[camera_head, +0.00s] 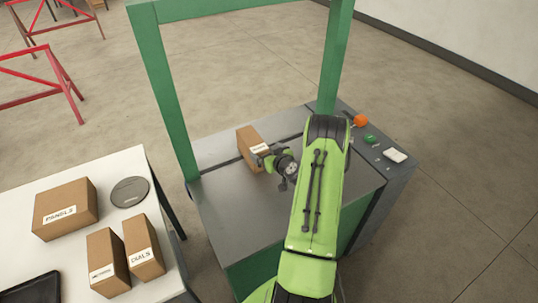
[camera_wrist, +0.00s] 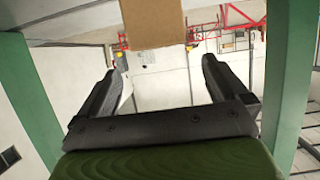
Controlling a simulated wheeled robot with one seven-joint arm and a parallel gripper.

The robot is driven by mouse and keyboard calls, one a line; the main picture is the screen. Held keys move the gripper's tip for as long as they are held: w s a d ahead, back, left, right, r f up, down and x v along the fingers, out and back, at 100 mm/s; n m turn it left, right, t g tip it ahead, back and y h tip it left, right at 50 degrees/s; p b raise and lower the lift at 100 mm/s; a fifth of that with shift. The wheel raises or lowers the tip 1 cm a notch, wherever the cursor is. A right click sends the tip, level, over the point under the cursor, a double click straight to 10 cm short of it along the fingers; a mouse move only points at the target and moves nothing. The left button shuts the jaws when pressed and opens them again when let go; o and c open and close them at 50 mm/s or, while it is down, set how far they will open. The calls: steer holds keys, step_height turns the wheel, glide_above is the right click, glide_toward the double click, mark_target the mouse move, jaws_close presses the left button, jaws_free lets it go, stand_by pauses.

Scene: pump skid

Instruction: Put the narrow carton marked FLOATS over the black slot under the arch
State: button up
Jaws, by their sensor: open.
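A narrow brown carton (camera_head: 247,138) stands on the grey machine top under the green arch (camera_head: 164,88). Its white label is partly covered by my gripper, so I cannot read it. A thin dark slot (camera_head: 292,138) runs across the top between the arch posts. The carton stands along its line; its exact seating over the slot is hidden. My gripper (camera_head: 268,160) is open, right at the carton's near side. In the wrist view, the fingers (camera_wrist: 163,70) are spread and empty, and the carton (camera_wrist: 153,22) shows at the top edge, ahead of them.
A white table (camera_head: 100,170) at left holds a PANELS carton (camera_head: 65,208), a DIALS carton (camera_head: 144,246), another carton (camera_head: 107,262) with an unreadable label, a grey disc (camera_head: 130,191) and a black tray (camera_head: 35,290). An orange knob (camera_head: 361,121) and green button (camera_head: 370,139) sit at right.

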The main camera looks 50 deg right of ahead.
steer(key=w+a+r+n+g+y, duration=0.1)
steer(key=a+r+n+g+y, duration=0.15)
steer(key=a+r, duration=0.8)
steer(key=a+r+n+g+y, duration=0.1)
steer(key=a+r+n+y, duration=0.2)
steer(key=a+r, duration=0.7)
steer(key=s+a+r+g, duration=0.2)
steer(key=s+a+r, duration=0.1)
steer(key=s+a, duration=0.9)
steer(key=s+a+m+g, duration=0.1)
steer(key=s, duration=0.6)
steer(key=s+a+r+m+h, duration=0.1)
steer(key=s+a, duration=0.1)
steer(key=s, duration=0.5)
steer(key=shift+s+a+g, duration=0.25)
steer(key=shift+s+g, duration=0.05)
steer(key=shift+g, duration=0.05)
